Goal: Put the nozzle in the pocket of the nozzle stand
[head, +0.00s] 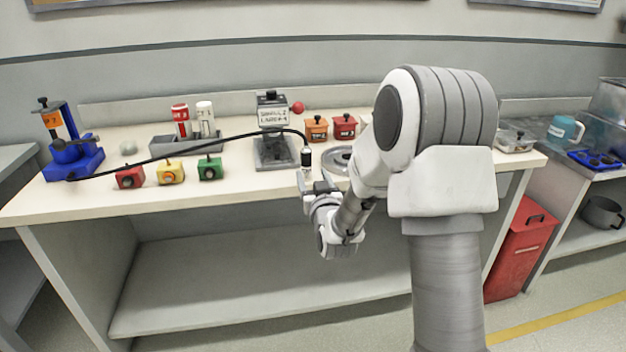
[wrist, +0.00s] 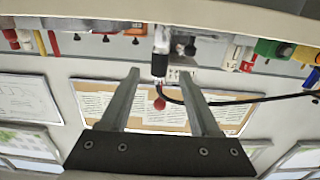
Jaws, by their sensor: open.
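The nozzle (head: 306,157) is a small upright piece with a black top and a pale lower part, near the bench's front edge. A black cable runs from it to a blue device at the left. My gripper (head: 318,187) is open, just in front of and below the nozzle. In the upside-down wrist view, the nozzle (wrist: 160,64) lies in line with the gap between my fingertips (wrist: 157,74). I cannot tell whether they touch it. What holds up its lower end is unclear. I cannot surely tell which piece is the nozzle stand.
The blue device (head: 72,155) stands at the bench's left end. A grey labelled fixture (head: 273,152) with a red knob is behind the nozzle. Red, yellow and green blocks (head: 170,172) sit under the cable. A round grey plate (head: 337,159) lies right of the nozzle.

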